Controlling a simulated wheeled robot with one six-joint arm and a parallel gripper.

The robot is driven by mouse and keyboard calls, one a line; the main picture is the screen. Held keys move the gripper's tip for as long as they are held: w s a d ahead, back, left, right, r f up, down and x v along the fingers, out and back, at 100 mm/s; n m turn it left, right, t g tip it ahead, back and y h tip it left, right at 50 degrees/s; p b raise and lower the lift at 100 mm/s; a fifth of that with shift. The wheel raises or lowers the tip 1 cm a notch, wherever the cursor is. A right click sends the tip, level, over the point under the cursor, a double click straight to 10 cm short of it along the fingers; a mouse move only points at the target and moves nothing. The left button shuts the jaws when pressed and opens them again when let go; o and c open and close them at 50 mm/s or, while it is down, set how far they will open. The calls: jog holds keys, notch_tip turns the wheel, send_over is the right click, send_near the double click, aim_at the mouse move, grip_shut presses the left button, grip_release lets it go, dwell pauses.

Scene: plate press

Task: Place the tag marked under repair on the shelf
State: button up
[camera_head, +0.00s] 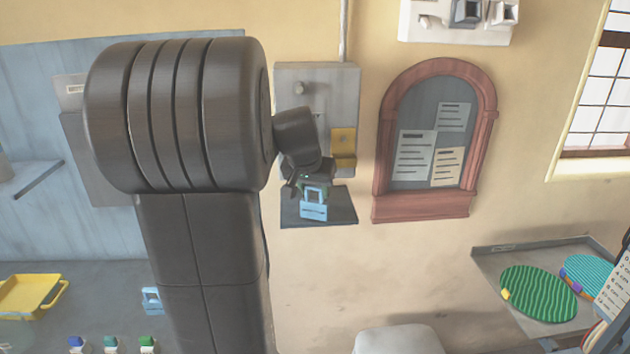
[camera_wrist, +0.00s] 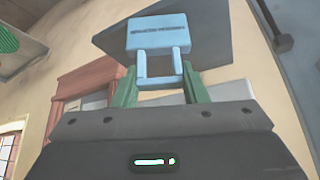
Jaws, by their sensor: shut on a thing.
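A light blue tag (camera_head: 313,211) with a loop-shaped handle is in my gripper (camera_head: 314,191). Its green fingers are shut on the handle, and the tag's face points outward. In the wrist view the tag (camera_wrist: 158,33) carries a short line of dark lettering too small to read surely. A dark grey shelf (camera_head: 345,212) juts from the wall below a grey panel. The tag appears in front of or over this shelf in both views; I cannot tell whether they touch. The shelf (camera_wrist: 215,45) fills the area behind the tag in the wrist view.
A grey wall panel (camera_head: 310,85) with a yellow box (camera_head: 343,142) stands close behind my gripper. A red-framed notice board (camera_head: 483,130) is to the right. Another blue tag (camera_head: 152,300) and a yellow tray (camera_head: 30,296) are at lower left. A grey tray (camera_head: 490,262) holds striped plates.

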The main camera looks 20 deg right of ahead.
jog(key=w+d+p, duration=0.1)
jog(key=w+d, duration=0.1)
jog(key=w, duration=0.1)
jog(key=shift+d, duration=0.2)
jog(key=shift+s+a+f, duration=0.1)
jog(key=shift+a+f, duration=0.05)
jog(key=shift+f, duration=0.2)
jog(key=shift+f, duration=0.1)
jog(key=shift+f, duration=0.2)
jog(key=o, duration=1.2)
jog(key=shift+r, duration=0.15)
